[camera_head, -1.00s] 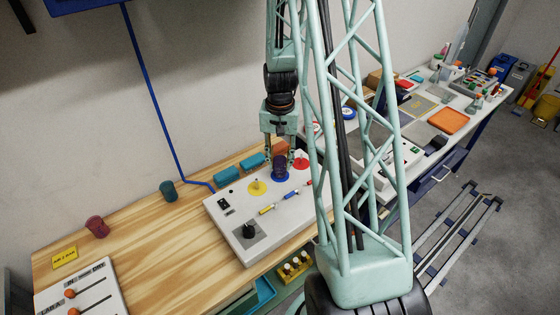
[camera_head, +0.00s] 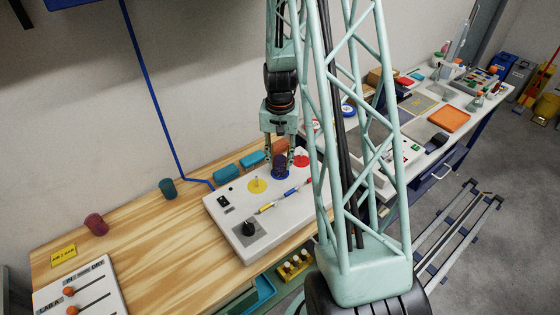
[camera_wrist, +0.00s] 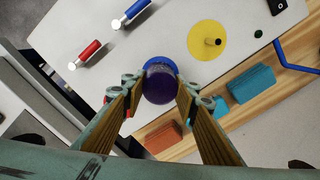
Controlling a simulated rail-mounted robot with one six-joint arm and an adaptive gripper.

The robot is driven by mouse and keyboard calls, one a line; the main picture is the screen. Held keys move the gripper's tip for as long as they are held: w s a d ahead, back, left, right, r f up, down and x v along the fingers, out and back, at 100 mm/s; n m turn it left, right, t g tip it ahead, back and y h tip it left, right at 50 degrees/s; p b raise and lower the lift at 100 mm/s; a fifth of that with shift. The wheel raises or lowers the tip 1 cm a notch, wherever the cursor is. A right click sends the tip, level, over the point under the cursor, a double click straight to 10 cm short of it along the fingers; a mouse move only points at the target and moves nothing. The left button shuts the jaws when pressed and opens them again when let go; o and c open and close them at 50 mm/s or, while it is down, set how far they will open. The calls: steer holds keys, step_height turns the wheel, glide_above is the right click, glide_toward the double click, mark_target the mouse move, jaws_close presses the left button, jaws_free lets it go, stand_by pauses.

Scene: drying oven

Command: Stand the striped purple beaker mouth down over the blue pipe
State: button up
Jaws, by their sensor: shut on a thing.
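The purple beaker (camera_head: 280,167) is between the fingers of my gripper (camera_head: 279,160), which is shut on it. In the wrist view, the beaker (camera_wrist: 160,85) shows its closed round end towards the camera, with its mouth away from it. It is over the blue disc (camera_head: 281,177) on the white panel; the disc's rim (camera_wrist: 152,62) shows beside it in the wrist view. No blue pipe is visible on the disc; the beaker covers its middle. I cannot tell whether the beaker touches the disc.
The white panel (camera_head: 225,229) bears a yellow disc (camera_head: 256,186) with a short peg, a red disc (camera_head: 301,160), coloured handles and a black knob (camera_head: 249,229). Teal blocks (camera_head: 226,172) lie behind it. A teal beaker (camera_head: 168,188) and a dark red one (camera_head: 96,224) stand left.

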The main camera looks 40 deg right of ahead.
steer(key=shift+f, duration=0.25)
steer(key=o, duration=0.8)
steer(key=shift+r, duration=0.15)
step_height(320, 180, up, 12)
steer(key=shift+f, duration=0.15)
stand_by(0.9)
stand_by(1.3)
